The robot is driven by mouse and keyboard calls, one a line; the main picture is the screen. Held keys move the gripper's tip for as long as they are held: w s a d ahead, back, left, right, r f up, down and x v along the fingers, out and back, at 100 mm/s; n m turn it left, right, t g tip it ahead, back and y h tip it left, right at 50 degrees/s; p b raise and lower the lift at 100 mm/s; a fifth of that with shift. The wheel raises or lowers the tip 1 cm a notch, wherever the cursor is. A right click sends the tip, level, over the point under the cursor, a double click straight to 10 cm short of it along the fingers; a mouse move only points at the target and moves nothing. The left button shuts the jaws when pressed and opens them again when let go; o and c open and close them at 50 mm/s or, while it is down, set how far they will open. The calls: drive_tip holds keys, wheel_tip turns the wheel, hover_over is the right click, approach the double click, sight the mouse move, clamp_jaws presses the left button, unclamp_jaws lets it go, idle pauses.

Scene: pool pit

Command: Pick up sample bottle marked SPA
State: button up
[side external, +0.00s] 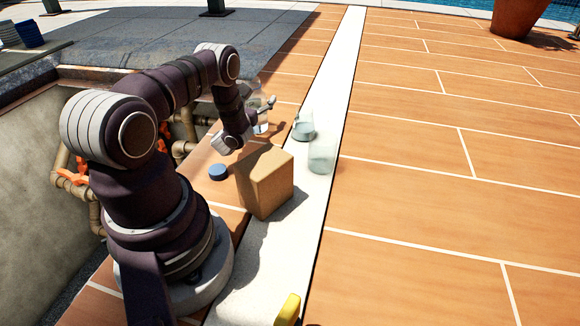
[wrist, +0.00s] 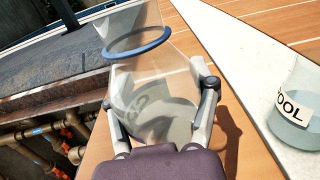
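My gripper (wrist: 160,95) has its two fingers on opposite sides of a clear bottle (wrist: 135,90) with a blue ring round its neck, and both fingertips appear to meet its sides. I cannot read any label on this bottle. In the side external view my gripper (side external: 254,121) and the clear bottle (side external: 248,88) are beyond the cardboard box, and I cannot tell whether the bottle touches the floor. A second clear bottle with liquid (wrist: 298,112) stands to the right in the wrist view; the letters "OOL" show on its label. No SPA marking is readable.
A cardboard box (side external: 265,181) stands near my base. Two clear vessels (side external: 303,127) (side external: 322,153) stand on the pale strip beside it. A blue cap (side external: 218,172) lies on the tiles. An open pit with pipes (wrist: 50,135) is at left.

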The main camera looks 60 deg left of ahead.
drive_tip(key=c, duration=0.6)
